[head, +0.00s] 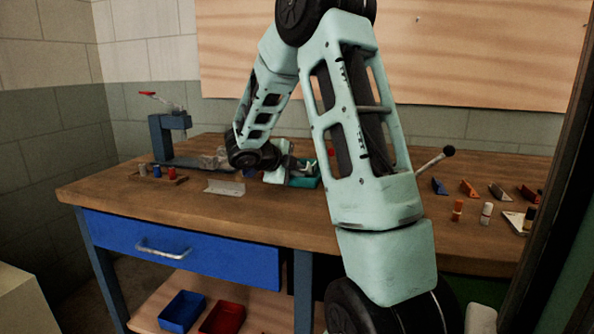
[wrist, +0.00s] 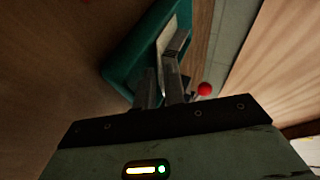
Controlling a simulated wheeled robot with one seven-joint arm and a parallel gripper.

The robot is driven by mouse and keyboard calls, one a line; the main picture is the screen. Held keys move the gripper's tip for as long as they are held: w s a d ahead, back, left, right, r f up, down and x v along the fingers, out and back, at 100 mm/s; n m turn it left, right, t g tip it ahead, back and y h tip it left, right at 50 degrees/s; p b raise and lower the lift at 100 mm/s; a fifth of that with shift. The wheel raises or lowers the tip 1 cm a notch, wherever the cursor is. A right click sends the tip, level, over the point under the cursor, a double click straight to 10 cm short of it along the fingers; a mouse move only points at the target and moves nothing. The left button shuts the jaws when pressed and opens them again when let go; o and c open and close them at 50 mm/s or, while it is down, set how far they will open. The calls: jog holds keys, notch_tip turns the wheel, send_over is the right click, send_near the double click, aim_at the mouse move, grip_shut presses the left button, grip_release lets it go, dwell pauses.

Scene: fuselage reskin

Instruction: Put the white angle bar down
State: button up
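My gripper (wrist: 163,85) points down at the teal tray (wrist: 118,66) in the wrist view. Its two fingers are close together on a thin pale piece, which looks like the white angle bar (wrist: 165,42). The bar reaches over or into the tray; I cannot tell whether it touches the tray. In the head view my gripper is at the tray (head: 306,183), partly hidden by my arm, and the held bar cannot be made out there.
A pale bracket-like sheet (head: 225,188) lies on the wooden bench (head: 200,212), left of the tray. A blue press (head: 168,138) stands at the back left. Blue (head: 440,186), orange (head: 468,188) and greyish (head: 499,192) angle pieces lie at right, near small cylinders. A red ball (wrist: 204,89) is beside the tray.

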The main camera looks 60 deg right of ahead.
jog(key=shift+r, duration=0.1)
jog(key=p+v, duration=0.3)
jog(key=v, duration=0.9)
jog(key=a+f+m+y, duration=0.1)
jog(key=a, duration=0.3)
jog(key=a+f+m+t+y, duration=0.1)
jog(key=a+m, duration=0.1)
jog(key=a, duration=0.2)
jog(key=s+a+f+m+y, duration=0.1)
jog(key=a+f+m, duration=0.1)
jog(key=a, duration=0.2)
jog(key=shift+t, duration=0.3)
jog(key=s+a+f+m+y, duration=0.2)
jog(key=s+a+m+y, duration=0.1)
jog(key=s+a+m, duration=0.3)
jog(key=s+a+f+m+y, duration=0.2)
jog(key=s+a+m, duration=0.4)
jog(key=a+m, duration=0.4)
jog(key=s+a+f+m+y, duration=0.2)
jog(key=s+a+m+y, duration=0.2)
jog(key=a, duration=1.1)
jog(key=s+m, duration=0.2)
jog(key=m, duration=0.2)
jog(key=shift+s+a+t+y, duration=0.25)
jog(key=shift+a+t+y, duration=0.05)
jog(key=shift+a, duration=0.05)
